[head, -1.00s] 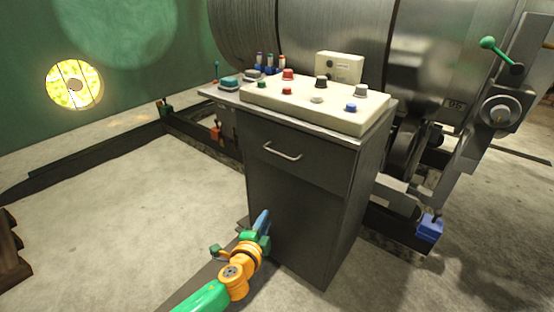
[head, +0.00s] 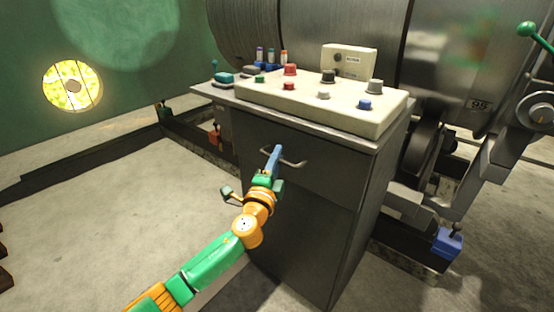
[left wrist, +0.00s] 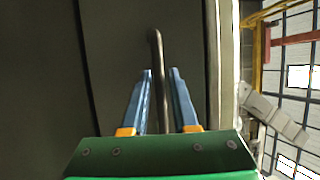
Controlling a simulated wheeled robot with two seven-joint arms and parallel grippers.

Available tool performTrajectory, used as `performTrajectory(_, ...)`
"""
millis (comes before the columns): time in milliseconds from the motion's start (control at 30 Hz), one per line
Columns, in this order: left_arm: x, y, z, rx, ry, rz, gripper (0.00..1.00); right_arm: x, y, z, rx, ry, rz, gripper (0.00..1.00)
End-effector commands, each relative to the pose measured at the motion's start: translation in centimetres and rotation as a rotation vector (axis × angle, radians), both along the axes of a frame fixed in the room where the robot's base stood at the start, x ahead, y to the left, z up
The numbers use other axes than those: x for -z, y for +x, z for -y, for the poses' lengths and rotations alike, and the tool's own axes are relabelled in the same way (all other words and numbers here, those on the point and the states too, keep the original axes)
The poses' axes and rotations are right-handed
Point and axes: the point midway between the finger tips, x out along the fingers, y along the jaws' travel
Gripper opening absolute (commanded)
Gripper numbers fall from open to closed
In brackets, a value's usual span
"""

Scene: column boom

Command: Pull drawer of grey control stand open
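The grey control stand (head: 300,230) stands in the middle of the head view, with its drawer (head: 335,172) at the top front, flush and shut. A curved metal handle (head: 297,164) is on the drawer front. My left gripper (head: 277,150) is at the handle, its blue fingers in front of part of it. In the left wrist view the handle bar (left wrist: 156,45) runs between the two fingers (left wrist: 160,73), which are apart with small gaps on both sides. My right gripper is not in view.
A cream control panel (head: 310,105) with coloured knobs sits on the stand's top. A large metal drum (head: 450,60) is behind. A blue block (head: 447,242) is low at right.

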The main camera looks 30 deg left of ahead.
Motion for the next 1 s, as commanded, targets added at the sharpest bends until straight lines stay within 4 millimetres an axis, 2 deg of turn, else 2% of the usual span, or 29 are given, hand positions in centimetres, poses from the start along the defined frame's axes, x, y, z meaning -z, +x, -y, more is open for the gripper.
performTrajectory(67, 0.0, 0.0, 0.0, 0.000, 0.000, 0.000, 0.27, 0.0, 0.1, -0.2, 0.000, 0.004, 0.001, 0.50)
performTrajectory(200, 0.0, 0.0, 0.0, 0.000, 0.000, -0.001, 0.00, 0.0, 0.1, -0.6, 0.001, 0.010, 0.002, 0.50)
performTrajectory(1000, 0.1, 0.0, 0.0, -0.001, 0.000, -0.001, 0.00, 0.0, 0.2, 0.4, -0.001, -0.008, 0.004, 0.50)
